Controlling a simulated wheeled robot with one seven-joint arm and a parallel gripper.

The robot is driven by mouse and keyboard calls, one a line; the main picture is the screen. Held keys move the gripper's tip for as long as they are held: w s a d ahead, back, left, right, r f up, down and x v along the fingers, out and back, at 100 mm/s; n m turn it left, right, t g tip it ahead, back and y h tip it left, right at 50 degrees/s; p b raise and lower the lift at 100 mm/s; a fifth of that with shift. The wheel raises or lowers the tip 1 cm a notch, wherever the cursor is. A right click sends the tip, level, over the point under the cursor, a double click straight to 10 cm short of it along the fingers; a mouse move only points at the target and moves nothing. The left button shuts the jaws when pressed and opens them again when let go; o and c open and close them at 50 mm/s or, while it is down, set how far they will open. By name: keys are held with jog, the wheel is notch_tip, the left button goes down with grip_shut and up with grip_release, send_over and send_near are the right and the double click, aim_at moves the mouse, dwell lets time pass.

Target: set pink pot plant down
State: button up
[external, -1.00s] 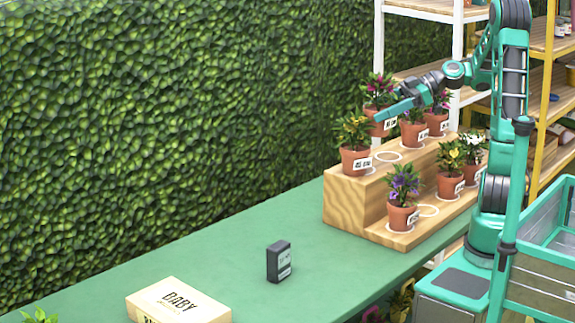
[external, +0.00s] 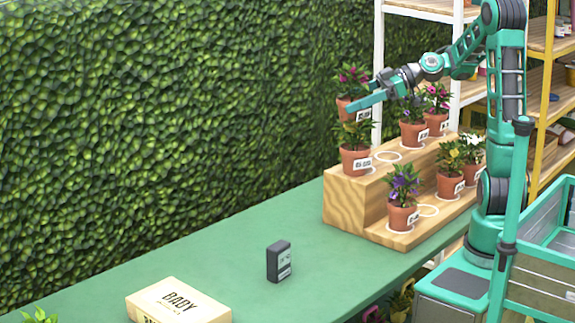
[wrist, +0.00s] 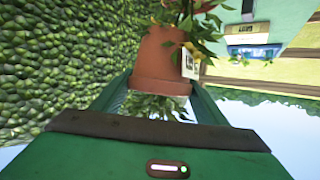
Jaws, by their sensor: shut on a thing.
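The pink pot plant (external: 350,100) is a terracotta pot with pink flowers, green leaves and a white label. My gripper (external: 360,103) is shut on its pot and holds it in the air, above and slightly left of a yellow-flowered plant (external: 354,132) at the left end of the upper step. In the wrist view the held pot (wrist: 157,55) is between my fingers, with its leaves nearest the camera. The wooden two-step stand (external: 345,203) has an empty white ring (external: 387,157) on its upper step and another (external: 428,211) on its lower step.
Several potted plants stand on both steps, including a purple-flowered one (external: 402,190) at the lower front. The green table (external: 225,255) is largely clear, with a small dark box (external: 279,262) and a BABY box (external: 178,302). A leafy hedge (external: 150,120) runs behind.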

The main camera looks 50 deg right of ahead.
jog(key=w+a+f+m+t+h, duration=0.1)
jog(key=w+a, duration=0.3)
jog(key=a, duration=0.4)
jog(key=w+a+f+m+t+h, duration=0.1)
jog(key=w+a+f, duration=0.1)
jog(key=w+a, duration=0.5)
jog(key=s+a+r+m+t+h, duration=0.1)
jog(key=s+a+r, duration=0.15)
jog(key=a, duration=0.75)
jog(key=s+a+r+m, duration=0.15)
jog(key=a+r, duration=0.25)
jog(key=a, duration=0.5)
notch_tip(320, 180, down, 21)
jog(key=shift+n, duration=0.45)
jog(key=shift+w+d+f, duration=1.4)
jog(key=shift+f, duration=0.6)
jog(key=shift+w+d+f, duration=1.35)
jog(key=shift+d+f, duration=0.1)
jog(key=shift+f, duration=0.6)
jog(key=shift+w+d+f, duration=1.4)
jog(key=shift+f, duration=0.6)
